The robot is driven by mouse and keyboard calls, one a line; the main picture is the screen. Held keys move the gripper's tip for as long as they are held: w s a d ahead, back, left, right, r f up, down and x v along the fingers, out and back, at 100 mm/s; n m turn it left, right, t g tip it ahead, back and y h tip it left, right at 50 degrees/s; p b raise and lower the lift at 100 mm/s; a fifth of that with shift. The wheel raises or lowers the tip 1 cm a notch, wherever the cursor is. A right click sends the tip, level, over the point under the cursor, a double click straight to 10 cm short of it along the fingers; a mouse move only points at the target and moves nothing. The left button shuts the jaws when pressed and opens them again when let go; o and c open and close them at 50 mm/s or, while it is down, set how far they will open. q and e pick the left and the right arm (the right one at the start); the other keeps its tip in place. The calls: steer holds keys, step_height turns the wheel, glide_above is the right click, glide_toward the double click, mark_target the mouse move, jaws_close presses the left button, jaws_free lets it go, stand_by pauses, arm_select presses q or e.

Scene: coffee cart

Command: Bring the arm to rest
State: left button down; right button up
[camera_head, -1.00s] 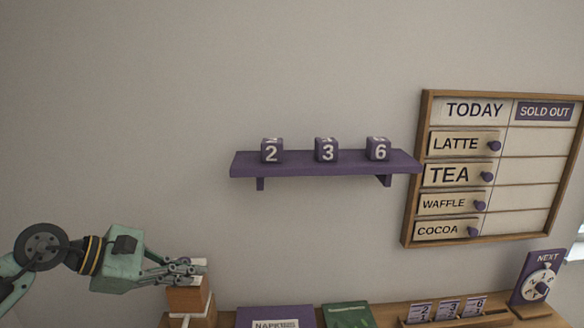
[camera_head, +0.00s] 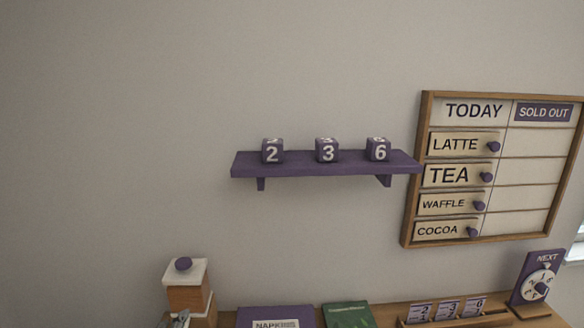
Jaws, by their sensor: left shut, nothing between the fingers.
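Only a small grey part of my left gripper (camera_head: 181,320) shows, at the bottom edge of the head view. It is in front of the lower part of a wooden box with a white lid and purple knob (camera_head: 186,276). It is shut with nothing seen in it. The rest of my left arm is out of the picture. My right gripper is not in view.
A purple wall shelf (camera_head: 330,168) holds cubes reading 2, 3 and 6. A menu board (camera_head: 412,190) hangs at right. Below are a purple napkin box (camera_head: 275,314), a green item (camera_head: 348,314), a wooden card holder (camera_head: 480,318) and a dial sign (camera_head: 527,283).

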arm_select(q)
steer(key=s+d+f+n+g+h, duration=0.15)
steer(key=s+f+n+g, duration=0.4)
steer(key=s+f, duration=0.6)
steer(key=s+d+f+n+g, duration=0.2)
steer(key=s+f+n+g, duration=0.2)
steer(key=s+f+g, duration=0.75)
steer(key=s+f+t+b, duration=0.2)
steer(key=f, duration=1.1)
steer(key=s+f+t+b, duration=0.1)
steer(key=s+f+b, duration=0.15)
steer(key=f, duration=1.05)
steer(key=s+a+f+g+b, duration=0.1)
steer(key=s+a+f, duration=0.2)
steer(key=s+f, duration=1.4)
step_height(320, 180, down, 2)
steer(key=shift+a+f+m+b, duration=0.15)
steer(key=shift+f+m+b, duration=0.1)
steer(key=shift+m+b, duration=0.15)
